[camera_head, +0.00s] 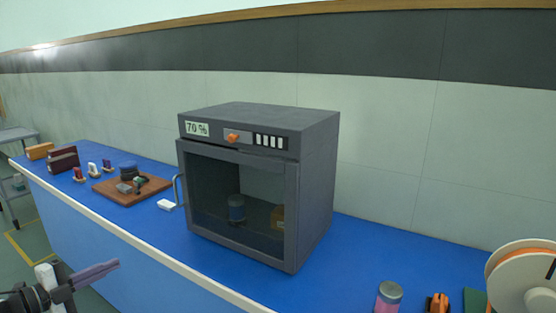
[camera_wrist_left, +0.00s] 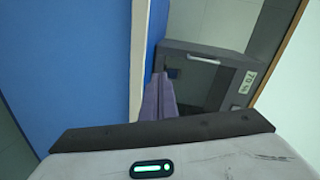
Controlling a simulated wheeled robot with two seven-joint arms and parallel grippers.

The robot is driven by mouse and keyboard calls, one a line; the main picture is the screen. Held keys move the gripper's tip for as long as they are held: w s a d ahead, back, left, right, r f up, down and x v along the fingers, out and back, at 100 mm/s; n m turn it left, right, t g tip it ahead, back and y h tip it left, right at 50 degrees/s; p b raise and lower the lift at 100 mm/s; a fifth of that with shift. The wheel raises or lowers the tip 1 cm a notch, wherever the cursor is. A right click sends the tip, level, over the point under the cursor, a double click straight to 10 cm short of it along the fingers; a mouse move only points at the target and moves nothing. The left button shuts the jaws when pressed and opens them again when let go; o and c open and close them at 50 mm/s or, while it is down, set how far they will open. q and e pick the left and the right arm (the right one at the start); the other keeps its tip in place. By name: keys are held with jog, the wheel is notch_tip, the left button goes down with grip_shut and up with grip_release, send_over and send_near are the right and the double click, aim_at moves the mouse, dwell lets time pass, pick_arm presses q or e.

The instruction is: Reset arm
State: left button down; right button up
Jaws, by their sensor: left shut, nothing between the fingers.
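My left gripper (camera_head: 112,266) is at the lower left of the head view, in front of the bench's front edge. Its purple fingers are shut together with nothing between them. The fingers also show in the left wrist view (camera_wrist_left: 158,97), pointing towards the grey cabinet. The grey cabinet (camera_head: 315,180) stands on the blue bench, with a "70 %" label, an orange knob and a glass door that looks closed. The cabinet also shows in the left wrist view (camera_wrist_left: 205,75). The gripper is apart from the cabinet and its door handle (camera_head: 177,190). My right gripper is not in view.
The blue bench top (camera_head: 370,250) holds a wooden board (camera_head: 150,192) with small items at left. A jar (camera_head: 388,296), an orange item (camera_head: 438,303) and a cream reel (camera_head: 520,280) are at lower right. A dark jar (camera_head: 236,208) stands inside the cabinet.

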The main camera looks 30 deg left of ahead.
pick_arm(q)
jog(key=s+d+f+n+g+y, duration=0.15)
jog(key=s+d+f+n, duration=0.25)
jog(key=d+f, duration=0.55)
jog(key=s+d+f+n+g, duration=0.2)
jog(key=s+d+f+n, duration=0.1)
jog(key=d+f, duration=0.7)
jog(key=s+d+f+n+g, duration=0.1)
jog(key=s+d+n, duration=0.1)
jog(key=d, duration=0.7)
jog(key=s+d+f+n+g+h, duration=0.1)
jog(key=s+d+f+n+g, duration=0.1)
jog(key=d, duration=0.8)
jog(key=s+d+f+n+g+h, duration=0.1)
jog(key=s+d+n, duration=0.1)
jog(key=d, duration=0.8)
jog(key=shift+s+d+f+n, duration=0.2)
jog(key=shift+s+f+n, duration=0.05)
jog(key=shift+n, duration=0.25)
